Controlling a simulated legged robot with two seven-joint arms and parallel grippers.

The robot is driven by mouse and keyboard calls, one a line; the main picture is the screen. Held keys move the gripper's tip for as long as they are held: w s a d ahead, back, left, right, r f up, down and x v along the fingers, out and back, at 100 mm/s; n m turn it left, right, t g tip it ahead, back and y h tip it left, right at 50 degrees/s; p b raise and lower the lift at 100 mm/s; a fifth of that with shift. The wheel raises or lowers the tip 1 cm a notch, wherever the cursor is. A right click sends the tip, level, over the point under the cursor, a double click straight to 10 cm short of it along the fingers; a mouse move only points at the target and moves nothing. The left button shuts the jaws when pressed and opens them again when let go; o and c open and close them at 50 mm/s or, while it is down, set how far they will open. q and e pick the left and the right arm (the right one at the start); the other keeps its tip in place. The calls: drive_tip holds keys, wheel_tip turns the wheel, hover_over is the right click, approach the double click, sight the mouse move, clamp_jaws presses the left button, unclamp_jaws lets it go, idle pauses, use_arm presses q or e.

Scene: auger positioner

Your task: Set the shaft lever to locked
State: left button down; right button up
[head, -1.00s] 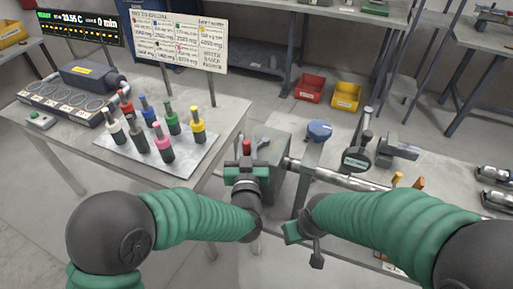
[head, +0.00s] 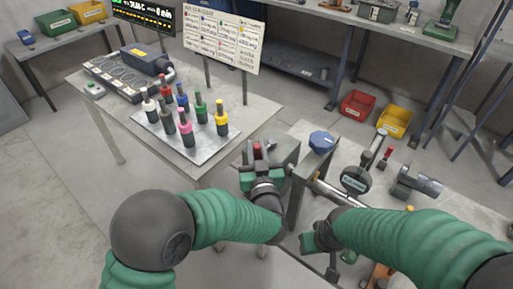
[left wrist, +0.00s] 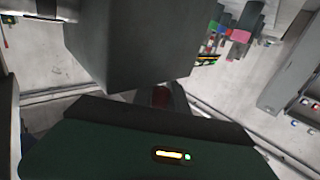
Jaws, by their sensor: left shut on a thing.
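A red-ended lever (head: 257,150) stands at the near left side of a grey housing block (head: 285,153). My left gripper (head: 259,175) is shut on this lever, just below its red end. In the left wrist view the lever's dark red part (left wrist: 160,97) shows between the gripper and the grey block (left wrist: 130,40). The lever's lower part is hidden by the gripper. A metal shaft (head: 330,192) runs right from the block. My right gripper (head: 328,245) is in front of the shaft, near the bench's front edge; its jaws are too unclear to judge.
A dial gauge (head: 356,180), a blue knob (head: 322,141) and a red-handled lever (head: 386,157) stand along the bench. Several coloured bottles stand on a metal tray (head: 195,153) on the left table. Red (head: 357,105) and yellow (head: 394,122) bins lie behind.

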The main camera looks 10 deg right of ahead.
use_arm(q)
drive_tip(key=shift+d+r, duration=0.1)
drive_tip(key=shift+r, duration=0.15)
drive_tip(key=c, duration=1.6)
unclamp_jaws()
drive_tip(key=o, duration=0.3)
drive_tip(key=shift+w+d+f, duration=0.1)
drive_tip(key=shift+d+f, duration=0.1)
drive_tip(key=shift+d, duration=0.05)
use_arm(e)
drive_tip(key=shift+w+d, duration=0.1)
drive_tip(key=shift+d, duration=0.1)
use_arm(q)
drive_tip(key=shift+a, duration=0.25)
use_arm(e)
drive_tip(key=shift+a, duration=0.15)
use_arm(q)
drive_tip(key=shift+f, duration=0.1)
